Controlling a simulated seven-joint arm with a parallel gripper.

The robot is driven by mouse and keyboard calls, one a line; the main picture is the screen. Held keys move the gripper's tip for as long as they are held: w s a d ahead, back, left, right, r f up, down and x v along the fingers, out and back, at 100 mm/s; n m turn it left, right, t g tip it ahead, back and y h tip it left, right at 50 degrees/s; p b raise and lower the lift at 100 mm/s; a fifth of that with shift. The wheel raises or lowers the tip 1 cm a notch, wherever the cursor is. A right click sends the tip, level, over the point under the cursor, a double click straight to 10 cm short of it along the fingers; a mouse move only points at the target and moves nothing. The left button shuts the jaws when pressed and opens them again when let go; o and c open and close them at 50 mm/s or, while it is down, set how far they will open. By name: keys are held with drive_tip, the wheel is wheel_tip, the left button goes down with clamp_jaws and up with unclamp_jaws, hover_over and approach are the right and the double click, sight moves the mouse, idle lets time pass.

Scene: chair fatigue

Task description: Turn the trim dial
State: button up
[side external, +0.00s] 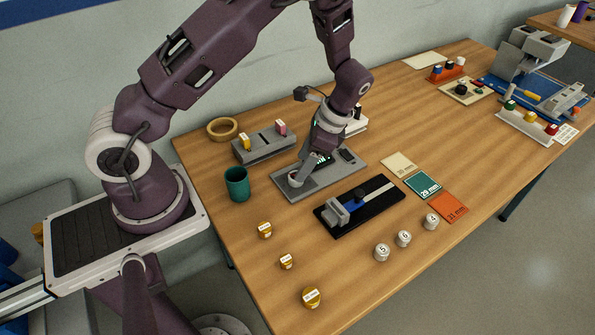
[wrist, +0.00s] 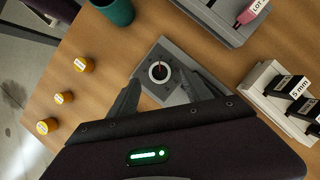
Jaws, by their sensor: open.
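The trim dial (wrist: 159,71) is a round dark knob with a light ring and a red mark, set on a grey plate. In the wrist view it lies just beyond and between the two fingers of my gripper (wrist: 158,92), which are spread apart and empty. In the side view the grey plate (side external: 287,189) lies on the table, with my gripper (side external: 302,178) low over its left end. The dial is partly hidden there by the fingers. I cannot tell whether a finger touches it.
A green cup (side external: 237,184) stands left of the plate. A grey block with coloured labelled pieces (side external: 264,147) is behind. A black slide fixture (side external: 359,205) lies in front. Several gold weights (side external: 265,229) and silver weights (side external: 403,238) stand nearer the front edge.

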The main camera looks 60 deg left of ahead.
drive_tip(key=x, duration=0.4)
drive_tip(key=shift+f, duration=0.15)
clamp_jaws()
drive_tip(key=shift+a+n, duration=0.1)
drive_tip(key=shift+n, duration=0.2)
drive_tip(key=n, duration=0.2)
drive_tip(key=n+h, duration=0.1)
drive_tip(key=n, duration=0.1)
drive_tip(key=shift+g+h, duration=0.3)
drive_tip(key=shift+g, duration=0.1)
drive_tip(key=n+h, duration=0.1)
drive_tip(key=n, duration=0.2)
drive_tip(key=shift+a+n, duration=0.1)
drive_tip(key=shift+n, duration=0.2)
drive_tip(key=n+h, duration=0.2)
drive_tip(key=n, duration=0.2)
drive_tip(key=shift+a+n+t+h, duration=0.1)
drive_tip(key=shift+n+t+h, duration=0.35)
drive_tip(key=shift+n, duration=1.45)
